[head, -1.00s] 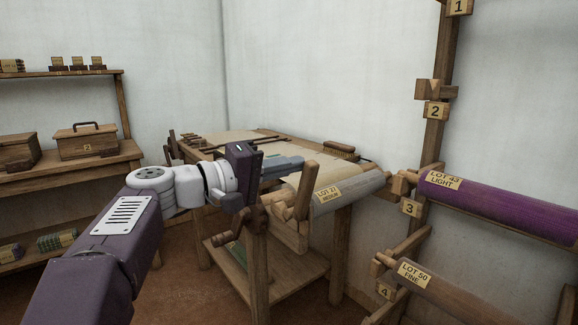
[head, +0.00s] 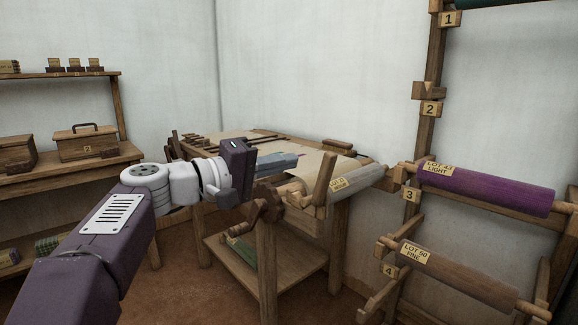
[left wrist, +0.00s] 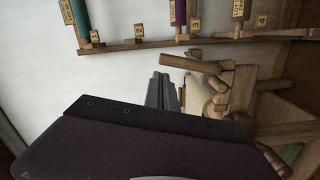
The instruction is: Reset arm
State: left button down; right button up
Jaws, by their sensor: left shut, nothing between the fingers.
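My left arm comes in from the left in the head view, and its left gripper (head: 284,161) is shut and empty. The fingers point right, above the near end of the wooden loom (head: 276,262). They look apart from the upright wooden post (head: 325,168) at the loom's corner. In the left wrist view the shut fingers (left wrist: 160,90) point away from the dark gripper body toward the wall. My right gripper is not in view.
The roll marked LOT 27 (head: 352,187) lies across the loom's right end. A wall rack holds the purple LOT 43 roll (head: 490,188) and the brown LOT 50 roll (head: 465,278). A shelf with a lidded wooden box (head: 88,144) stands at left. The wall above the loom is clear.

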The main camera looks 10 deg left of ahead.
pick_arm(q)
jog(key=s+d+f+g+y+p, duration=0.1)
jog(key=d+f+g+p, duration=0.4)
jog(key=f, duration=0.6)
jog(key=s+f+g+y, duration=0.2)
jog(key=s+f, duration=0.1)
jog(key=f, duration=0.4)
jog(key=s+f+g+y, duration=0.1)
jog(key=s+f+y, duration=0.15)
jog(key=f, duration=0.45)
jog(key=s+a+f+m+g+y, duration=0.2)
jog(key=s+a+f+m+y, duration=0.1)
jog(key=s+a+f, duration=0.45)
jog(key=s+a+f+m+g+y, duration=0.2)
jog(key=s+a+f+y, duration=0.15)
jog(key=s+f, duration=0.6)
notch_tip(320, 180, up, 38)
jog(key=w+p, duration=0.2)
jog(key=p, duration=3.6)
jog(key=shift+w+a+f+m, duration=0.2)
jog(key=shift+a+m, duration=0.1)
jog(key=shift+a, duration=0.15)
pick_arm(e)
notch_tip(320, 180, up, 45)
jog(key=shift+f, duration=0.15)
